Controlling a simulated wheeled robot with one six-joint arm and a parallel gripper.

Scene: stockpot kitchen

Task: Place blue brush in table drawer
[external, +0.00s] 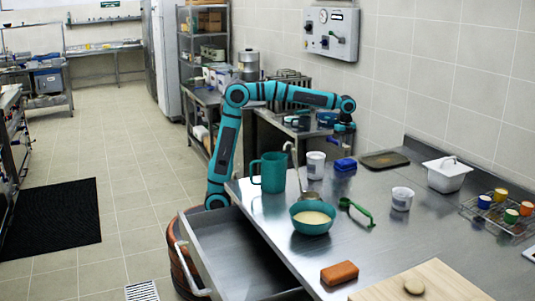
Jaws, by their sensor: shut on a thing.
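The blue brush (345,165) is at the far side of the steel table, right of a white tub. My gripper (345,155) points down from the end of the teal arm, directly over the brush, and is shut on it. The fingertips are small and hard to make out. I cannot tell whether the brush touches the table or is just above it. The table drawer (218,236) is pulled open at the table's left side, with its handle outward. The visible part of its inside is empty.
A teal pitcher (270,173), a ladle (297,170), a white tub (315,165), a bowl (313,218) and a green-handled tool (357,211) stand between brush and drawer. An orange-brown block (339,273) and a cutting board (425,284) are nearer. A dark tray (385,160) lies right of the brush.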

